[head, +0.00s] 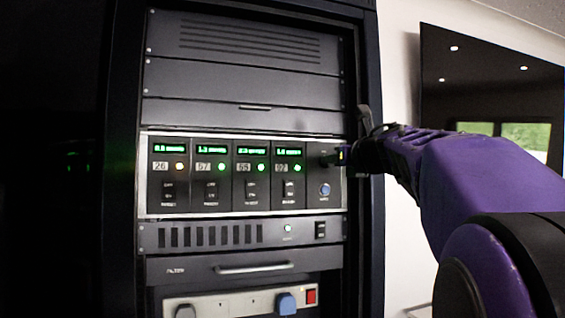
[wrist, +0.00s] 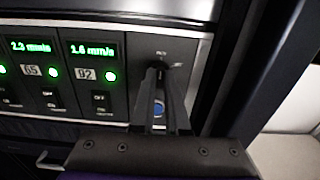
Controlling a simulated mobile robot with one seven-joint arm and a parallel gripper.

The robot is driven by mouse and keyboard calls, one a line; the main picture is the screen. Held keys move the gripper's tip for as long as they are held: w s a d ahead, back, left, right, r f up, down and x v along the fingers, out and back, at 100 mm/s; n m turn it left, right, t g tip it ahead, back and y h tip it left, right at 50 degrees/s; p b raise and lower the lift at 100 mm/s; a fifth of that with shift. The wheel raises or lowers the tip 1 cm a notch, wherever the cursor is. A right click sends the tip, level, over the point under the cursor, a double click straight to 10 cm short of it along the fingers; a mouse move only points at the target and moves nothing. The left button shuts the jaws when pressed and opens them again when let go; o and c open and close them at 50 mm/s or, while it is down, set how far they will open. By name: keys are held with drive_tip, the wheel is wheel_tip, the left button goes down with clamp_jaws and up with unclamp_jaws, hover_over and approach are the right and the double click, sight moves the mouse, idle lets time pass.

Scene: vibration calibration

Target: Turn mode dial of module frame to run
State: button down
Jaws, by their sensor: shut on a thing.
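The module frame (head: 141,190) is a silver-edged panel in the rack with several modules, each with a green display. The mode dial (wrist: 159,62) is a dark knob at the top of the frame's right-hand panel. My gripper (wrist: 160,70) is shut on the dial, with a finger on either side. In the head view my gripper (head: 335,158) reaches the dial from the right and hides most of it. The small labels around the dial are too blurred to read, so I cannot tell its setting.
A blue round button (head: 324,190) sits below the dial, and in the wrist view it shows between my fingers. A drawer handle (head: 258,268) and sockets lie lower. The rack's right post (wrist: 232,60) stands close beside my gripper.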

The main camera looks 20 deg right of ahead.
idle(0.4)
drive_tip(key=c, duration=0.9)
unclamp_jaws()
drive_tip(key=shift+s, duration=0.15)
